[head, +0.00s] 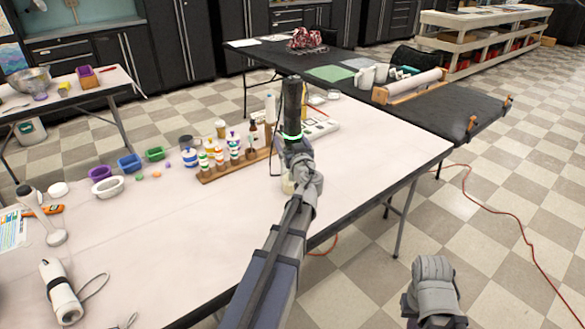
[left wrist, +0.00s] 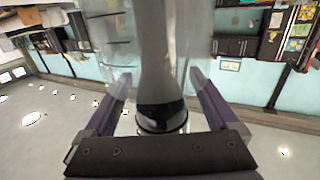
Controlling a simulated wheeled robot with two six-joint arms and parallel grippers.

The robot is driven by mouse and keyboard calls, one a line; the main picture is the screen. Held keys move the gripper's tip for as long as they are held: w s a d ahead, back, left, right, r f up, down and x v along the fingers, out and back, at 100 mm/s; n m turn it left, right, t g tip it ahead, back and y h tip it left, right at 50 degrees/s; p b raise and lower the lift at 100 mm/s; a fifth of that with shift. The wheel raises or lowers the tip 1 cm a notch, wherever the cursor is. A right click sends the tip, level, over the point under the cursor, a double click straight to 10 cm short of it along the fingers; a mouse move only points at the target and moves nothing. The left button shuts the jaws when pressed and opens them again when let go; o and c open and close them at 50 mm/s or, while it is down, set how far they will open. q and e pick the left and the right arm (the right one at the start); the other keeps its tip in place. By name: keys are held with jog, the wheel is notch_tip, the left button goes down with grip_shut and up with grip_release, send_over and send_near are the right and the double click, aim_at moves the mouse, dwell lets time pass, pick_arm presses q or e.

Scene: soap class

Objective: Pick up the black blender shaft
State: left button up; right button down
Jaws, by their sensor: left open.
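The black blender shaft (head: 292,100) stands upright on the pale table as a dark cylinder with a glowing green ring near its lower end. In the left wrist view its grey stem (left wrist: 160,55) and black collar (left wrist: 162,116) show inside a clear marked beaker. The beaker's base (head: 288,186) shows beside my arm in the head view. My left gripper (left wrist: 160,85) is open, with one finger on each side of the stem and beaker.
A wooden rack (head: 213,176) of paint bottles stands just left of the shaft. Small tubs (head: 129,163) and a white blender body (head: 60,292) with a cord lie further left. The table's front middle is clear.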

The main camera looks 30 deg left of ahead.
pick_arm(q)
jog(key=shift+w+a, duration=0.15)
jog(key=shift+c, duration=0.2)
grip_shut()
dwell(0.5)
